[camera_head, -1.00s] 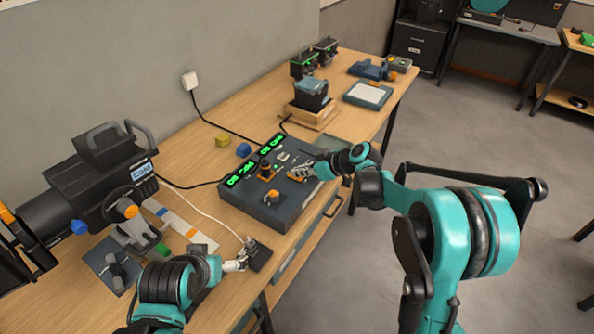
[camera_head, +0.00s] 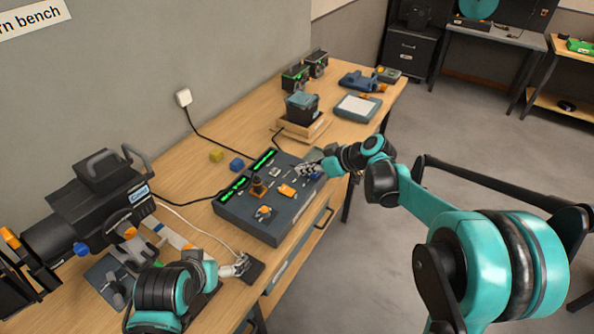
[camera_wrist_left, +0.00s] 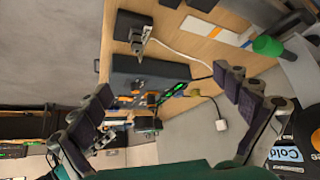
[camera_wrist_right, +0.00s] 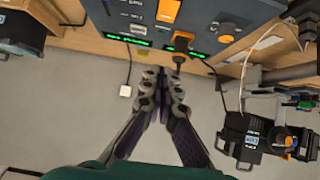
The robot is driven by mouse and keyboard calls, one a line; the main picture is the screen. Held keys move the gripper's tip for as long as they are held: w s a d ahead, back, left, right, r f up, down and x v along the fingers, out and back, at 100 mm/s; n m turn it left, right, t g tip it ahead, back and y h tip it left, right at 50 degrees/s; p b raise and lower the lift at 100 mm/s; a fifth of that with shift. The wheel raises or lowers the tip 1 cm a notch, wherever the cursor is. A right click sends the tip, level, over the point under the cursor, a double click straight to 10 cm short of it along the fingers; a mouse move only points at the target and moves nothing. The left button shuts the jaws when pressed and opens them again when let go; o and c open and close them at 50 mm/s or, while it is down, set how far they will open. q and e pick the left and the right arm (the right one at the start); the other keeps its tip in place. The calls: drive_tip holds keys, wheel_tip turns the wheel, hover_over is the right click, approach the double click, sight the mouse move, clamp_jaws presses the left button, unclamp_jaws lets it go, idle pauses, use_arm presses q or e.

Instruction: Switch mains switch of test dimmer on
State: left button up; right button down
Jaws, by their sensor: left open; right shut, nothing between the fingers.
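The test dimmer appears to be the dark grey panel box (camera_head: 247,214) on the bench, with green displays, orange controls and small switches. It also shows in the right wrist view (camera_wrist_right: 210,42) and the left wrist view (camera_wrist_left: 150,68). An orange control (camera_head: 287,190) on its top also shows in the right wrist view (camera_wrist_right: 168,10). I cannot tell which control is the mains switch. My right gripper (camera_head: 307,170) is shut and empty over the panel's right end; contact is unclear. My left gripper (camera_wrist_left: 163,80) is open and empty; its fingers are hard to make out in the head view.
A black block (camera_head: 254,271) with a silver fitting and white cable lies near my left arm. A large black lamp (camera_head: 95,200) stands at the left. Yellow (camera_head: 216,156) and blue (camera_head: 237,165) blocks lie behind the panel. A box on a wooden stand (camera_head: 303,125) is beyond it.

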drive_tip(key=shift+s+d+r, duration=0.2)
drive_tip(key=shift+r, duration=0.2)
